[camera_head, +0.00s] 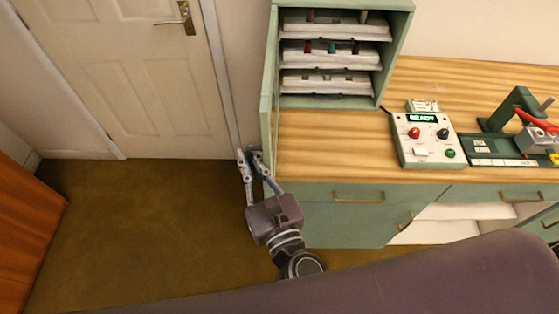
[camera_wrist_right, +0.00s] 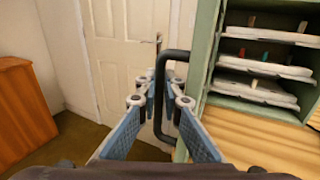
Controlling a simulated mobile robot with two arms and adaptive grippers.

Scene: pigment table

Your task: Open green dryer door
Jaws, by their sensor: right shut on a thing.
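The green dryer (camera_head: 391,75) stands on the left end of the bench with its front uncovered. Its door (camera_head: 268,90) is swung out at the left side and shows nearly edge-on in the head view. My right gripper (camera_head: 248,153) is at the door's lower outer part. In the right wrist view, the black bar handle (camera_wrist_right: 158,118) passes between the fingers of this gripper (camera_wrist_right: 161,77), which is shut on it. The handle is hidden in the head view. My left gripper is not in view.
Several trays (camera_head: 330,56) lie on the dryer's shelves. A control box (camera_head: 428,138) with a lit display and a green press-like device (camera_head: 505,140) stand to the right on the wooden bench top (camera_head: 330,140). The floor (camera_head: 130,230) at left is clear.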

